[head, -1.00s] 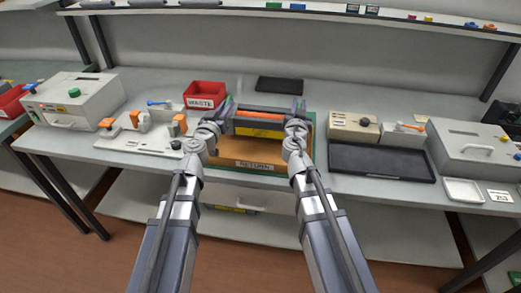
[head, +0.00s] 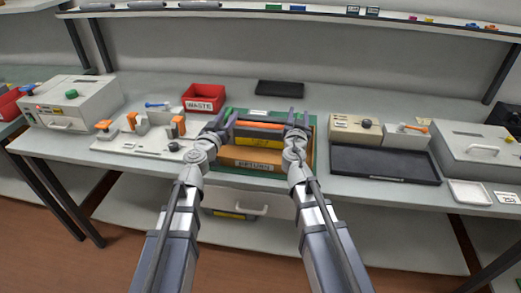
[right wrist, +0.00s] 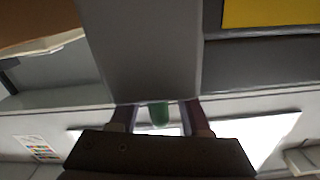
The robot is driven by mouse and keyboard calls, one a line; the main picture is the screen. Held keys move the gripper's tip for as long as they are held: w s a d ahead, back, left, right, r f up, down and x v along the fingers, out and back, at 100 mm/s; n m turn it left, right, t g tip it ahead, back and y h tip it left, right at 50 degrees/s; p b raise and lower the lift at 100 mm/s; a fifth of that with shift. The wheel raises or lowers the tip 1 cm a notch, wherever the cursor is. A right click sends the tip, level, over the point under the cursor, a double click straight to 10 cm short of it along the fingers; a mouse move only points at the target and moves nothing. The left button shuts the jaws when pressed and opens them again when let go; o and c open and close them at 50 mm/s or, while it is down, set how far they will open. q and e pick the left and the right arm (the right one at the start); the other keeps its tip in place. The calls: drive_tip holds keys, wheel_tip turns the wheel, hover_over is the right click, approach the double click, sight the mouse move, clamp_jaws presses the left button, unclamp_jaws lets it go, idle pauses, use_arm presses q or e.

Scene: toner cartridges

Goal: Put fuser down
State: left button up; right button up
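The fuser (head: 259,132) is a dark grey block with an orange strip on top and a yellow label on its front. It rests in the back of the orange-brown tray marked RETURN (head: 252,155). My left gripper (head: 224,118) is at its left end, with its fingers spread apart. My right gripper (head: 298,117) is at its right end, with its fingers apart. In the right wrist view a green handle (right wrist: 158,114) stands between the right fingers (right wrist: 160,117), with gaps on both sides. The fuser's underside is hidden.
A red WASTE bin (head: 204,97) stands behind left, and a dark pad (head: 280,87) lies behind. A white fixture with orange clamps (head: 150,137) is at left. A beige box (head: 355,128) and an empty black tray (head: 385,164) are at right. A shelf runs above the bench.

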use_arm(q)
drive_tip(key=shift+s+a, duration=0.1)
drive_tip(key=shift+a, duration=0.05)
drive_tip(key=v, duration=0.7)
drive_tip(key=shift+r, duration=0.2)
